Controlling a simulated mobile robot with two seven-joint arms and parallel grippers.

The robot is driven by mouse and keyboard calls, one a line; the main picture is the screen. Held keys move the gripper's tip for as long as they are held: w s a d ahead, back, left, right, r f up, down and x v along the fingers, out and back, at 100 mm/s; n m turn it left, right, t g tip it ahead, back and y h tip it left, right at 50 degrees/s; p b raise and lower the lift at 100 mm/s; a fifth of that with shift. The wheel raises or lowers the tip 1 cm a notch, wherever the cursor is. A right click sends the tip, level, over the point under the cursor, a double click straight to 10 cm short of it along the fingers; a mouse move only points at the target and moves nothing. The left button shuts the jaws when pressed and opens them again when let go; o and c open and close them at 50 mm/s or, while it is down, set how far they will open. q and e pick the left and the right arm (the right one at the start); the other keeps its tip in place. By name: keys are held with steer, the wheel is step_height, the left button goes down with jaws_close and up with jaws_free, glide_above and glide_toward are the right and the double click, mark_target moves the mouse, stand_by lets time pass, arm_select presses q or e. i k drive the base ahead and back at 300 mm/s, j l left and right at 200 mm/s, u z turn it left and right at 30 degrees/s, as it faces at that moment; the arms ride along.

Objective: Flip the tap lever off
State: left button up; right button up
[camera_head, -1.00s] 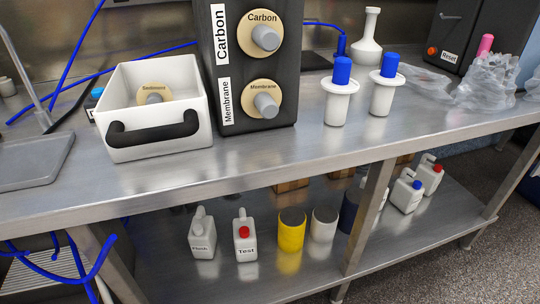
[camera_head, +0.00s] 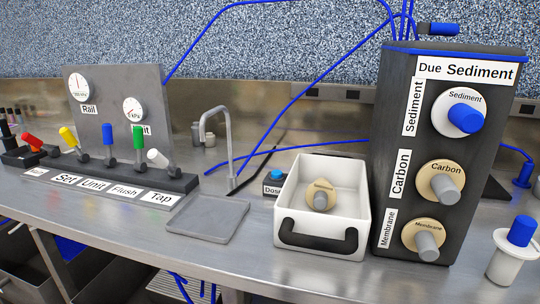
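The tap lever (camera_head: 158,158) has a white handle and stands at the right end of a black lever strip, behind a label reading Tap (camera_head: 161,198). Its handle tilts up and to the left. To its left on the strip (camera_head: 120,174) are a green lever (camera_head: 138,137), a blue lever (camera_head: 108,134), a yellow lever (camera_head: 68,137) and a red lever (camera_head: 34,139). A thin grey spout (camera_head: 229,140) rises behind a flat grey tray (camera_head: 208,218), right of the tap lever. Neither gripper shows in the head view.
A white bin (camera_head: 322,205) with a black handle holds a Sediment cartridge. A tall black housing (camera_head: 447,150) with three round cartridges stands right of it. A white cartridge with a blue top (camera_head: 515,250) stands at the right edge. The counter front is bare near the tray.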

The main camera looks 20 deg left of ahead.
mark_target(154, 154)
steer(key=u, duration=1.3)
steer(key=j+u, duration=0.5)
steer(key=j, duration=0.9)
